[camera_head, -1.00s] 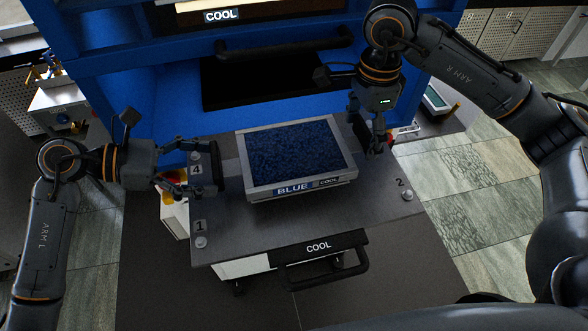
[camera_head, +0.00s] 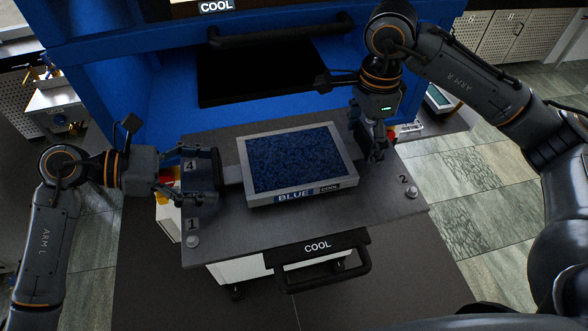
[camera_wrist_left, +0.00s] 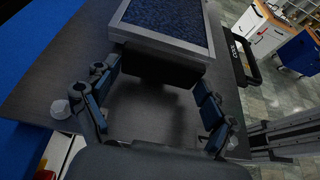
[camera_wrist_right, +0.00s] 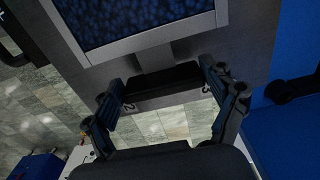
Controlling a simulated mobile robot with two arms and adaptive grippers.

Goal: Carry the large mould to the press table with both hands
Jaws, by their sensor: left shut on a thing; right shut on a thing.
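The large mould is a grey rectangular tray (camera_head: 246,170) filled with blue granules, its front edge labelled BLUE and COOL. It is level over the dark press table (camera_head: 290,228), well inside the numbered corners 1, 2 and 4. I cannot tell whether its underside touches the tabletop. My left gripper (camera_head: 205,180) is shut on the mould's left black handle, also seen in the left wrist view (camera_wrist_left: 162,68). My right gripper (camera_head: 372,142) is shut on the right handle, seen in the right wrist view (camera_wrist_right: 160,82).
The blue press (camera_head: 170,105) with a dark opening stands behind the table. A black handle bar (camera_head: 325,275) sticks out at the table's front below a COOL label. A side bench (camera_head: 52,97) stands at the left. Bare tabletop shows around the mould.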

